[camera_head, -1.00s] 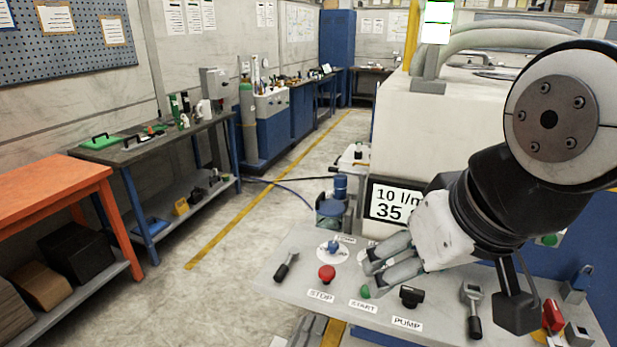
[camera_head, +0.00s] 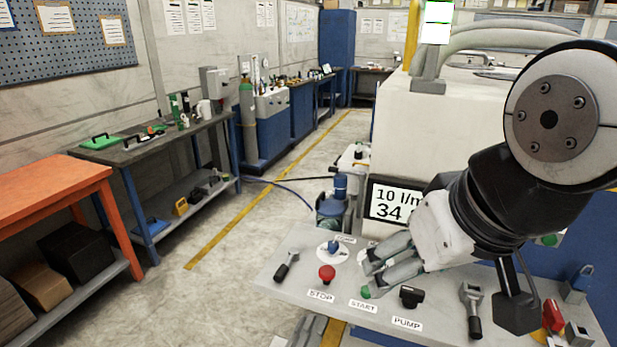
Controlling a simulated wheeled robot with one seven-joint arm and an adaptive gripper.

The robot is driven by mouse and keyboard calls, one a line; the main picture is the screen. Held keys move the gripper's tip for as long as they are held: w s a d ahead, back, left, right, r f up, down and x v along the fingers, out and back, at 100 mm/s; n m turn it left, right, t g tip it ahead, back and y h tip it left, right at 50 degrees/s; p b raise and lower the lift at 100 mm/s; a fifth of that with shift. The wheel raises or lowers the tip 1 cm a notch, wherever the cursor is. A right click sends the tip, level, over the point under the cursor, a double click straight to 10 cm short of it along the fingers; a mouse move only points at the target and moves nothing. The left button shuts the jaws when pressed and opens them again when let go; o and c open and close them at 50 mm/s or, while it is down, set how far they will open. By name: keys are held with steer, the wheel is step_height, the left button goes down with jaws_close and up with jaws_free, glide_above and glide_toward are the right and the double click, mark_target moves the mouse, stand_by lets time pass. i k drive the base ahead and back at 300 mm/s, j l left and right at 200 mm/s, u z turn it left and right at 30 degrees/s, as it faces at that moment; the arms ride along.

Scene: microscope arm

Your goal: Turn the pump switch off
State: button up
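The pump switch is a black rotary knob (camera_head: 411,296) just above the "PUMP" label (camera_head: 407,323) on the grey control panel (camera_head: 300,263). My gripper (camera_head: 369,280) is over the panel, to the left of the switch, with its fingers pointing left and down near the green START button (camera_head: 366,292). The fingers look apart from the switch. I see two grey fingers with a small gap between them, and nothing shows between them. The switch is not covered by my gripper.
A red STOP button (camera_head: 327,273), a black lever (camera_head: 287,264) and a blue knob (camera_head: 333,246) sit left of my gripper. Another lever (camera_head: 473,310) stands right of the pump switch. A display (camera_head: 392,202) behind reads 10 l/m and 34.

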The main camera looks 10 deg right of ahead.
mark_target(411, 296)
steer(key=i+j+z, duration=0.1)
steer(key=z, duration=0.5)
steer(key=i, duration=0.45)
steer(key=l+z, duration=0.25)
steer(key=l, duration=0.65)
steer(key=k, duration=0.05)
